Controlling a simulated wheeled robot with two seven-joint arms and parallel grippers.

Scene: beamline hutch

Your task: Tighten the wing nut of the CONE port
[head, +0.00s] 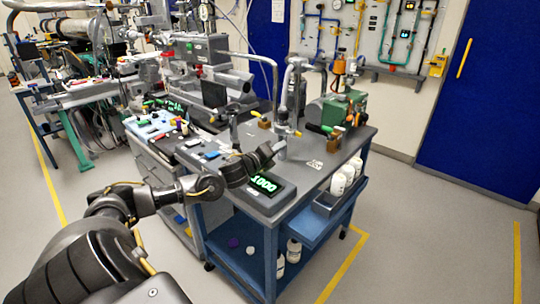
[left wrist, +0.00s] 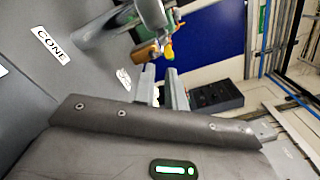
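A white label reading CONE (left wrist: 50,45) lies on the grey surface at the upper left of the left wrist view. A grey metal pipe (left wrist: 98,25) rises beside it, partly cut off by the top edge. I cannot make out the wing nut itself in either view. My left gripper (left wrist: 160,73) is open, with a gap between its two pale fingers and nothing seen between them. In the head view my left gripper (head: 277,148) is over the cart top, close to the foot of an upright grey pipe (head: 283,118). My right gripper is in neither view.
A display reading 1000 (head: 264,184) sits at the front of the blue cart's grey top (head: 315,178). A green device (head: 345,108) stands at the back right. An orange fitting with a yellow end (left wrist: 168,50) shows beyond my fingers.

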